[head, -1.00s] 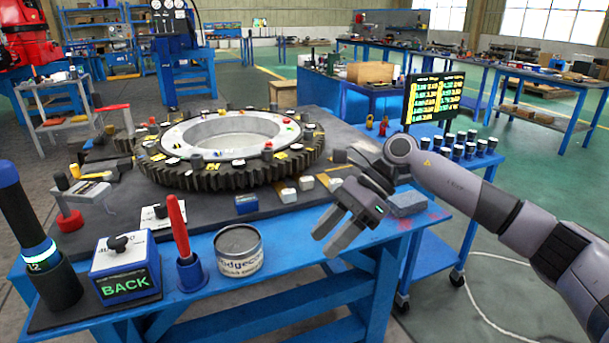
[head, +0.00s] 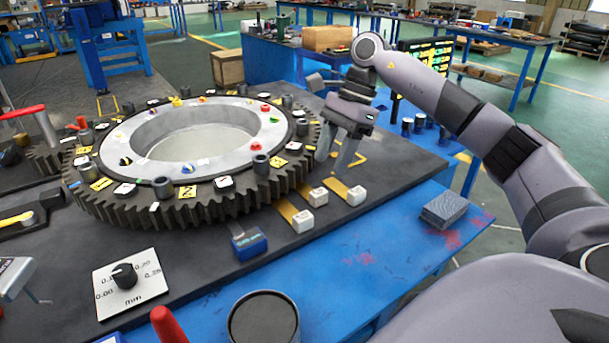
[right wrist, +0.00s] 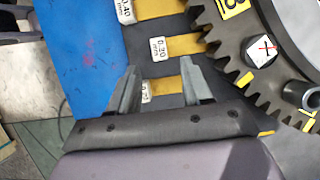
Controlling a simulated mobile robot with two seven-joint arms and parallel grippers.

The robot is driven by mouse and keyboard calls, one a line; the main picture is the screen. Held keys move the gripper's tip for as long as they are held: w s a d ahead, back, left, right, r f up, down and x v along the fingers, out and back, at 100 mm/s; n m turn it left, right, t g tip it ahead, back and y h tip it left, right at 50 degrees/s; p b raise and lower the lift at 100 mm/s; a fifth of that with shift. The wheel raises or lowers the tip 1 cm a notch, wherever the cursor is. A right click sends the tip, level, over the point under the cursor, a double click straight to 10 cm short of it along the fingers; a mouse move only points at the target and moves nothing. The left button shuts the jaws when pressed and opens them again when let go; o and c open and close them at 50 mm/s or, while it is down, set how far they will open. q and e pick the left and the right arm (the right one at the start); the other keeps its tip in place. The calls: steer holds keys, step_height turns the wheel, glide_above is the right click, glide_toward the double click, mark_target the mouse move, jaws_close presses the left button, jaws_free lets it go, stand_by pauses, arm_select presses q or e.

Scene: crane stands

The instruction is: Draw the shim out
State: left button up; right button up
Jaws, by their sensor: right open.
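Three brass shims with white tags lie on the dark bench top by the toothed ring (head: 190,208): a left one (head: 287,209), a middle one (head: 309,190) and a right one (head: 338,187). Their inner ends are at or under the ring's edge. My right gripper (head: 334,165) is open and empty, fingers down above the right shim, near the ring's teeth. In the right wrist view, the fingers (right wrist: 161,66) straddle the nearest shim (right wrist: 168,85), apart from it; its tag (right wrist: 147,92) is partly hidden. My left gripper is not in view.
A dial plate in mm (head: 130,284) and a blue block (head: 248,243) sit in front of the ring. A grey block (head: 444,209) is on the blue bench edge at right. A round can (head: 264,318) stands at the front. A lit display (head: 428,60) stands behind my right arm.

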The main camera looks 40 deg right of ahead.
mark_target(320, 192)
steer(key=shift+x, duration=3.5)
jaws_close()
